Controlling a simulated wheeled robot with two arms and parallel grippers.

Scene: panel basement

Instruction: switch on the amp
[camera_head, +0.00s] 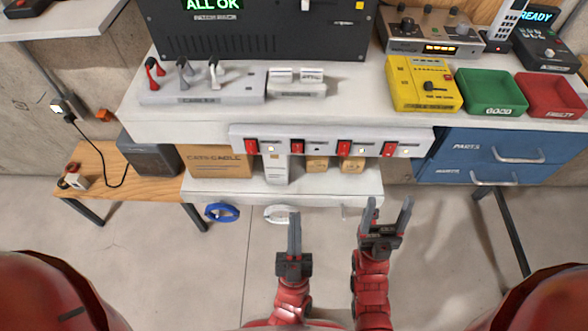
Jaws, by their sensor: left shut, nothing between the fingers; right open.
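No thing in view carries a readable amp label, so I cannot tell for sure which one is the amp. A dark grey box (150,158) stands on the low wooden bench at the left. A white strip (330,134) with several red switches runs along the front of the workbench; small lights show beside some switches. My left gripper (294,216) is shut and empty, below and in front of the strip. My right gripper (388,204) is open and empty, further right, also in front of the bench. Neither touches anything.
On the workbench stand a grey lever panel (203,86), a yellow box (423,84), a green tray (491,93) and a red tray (550,96). Blue drawers (490,150) are at the right. A cardboard box (215,162) sits on the lower shelf (235,190). The floor in front is clear.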

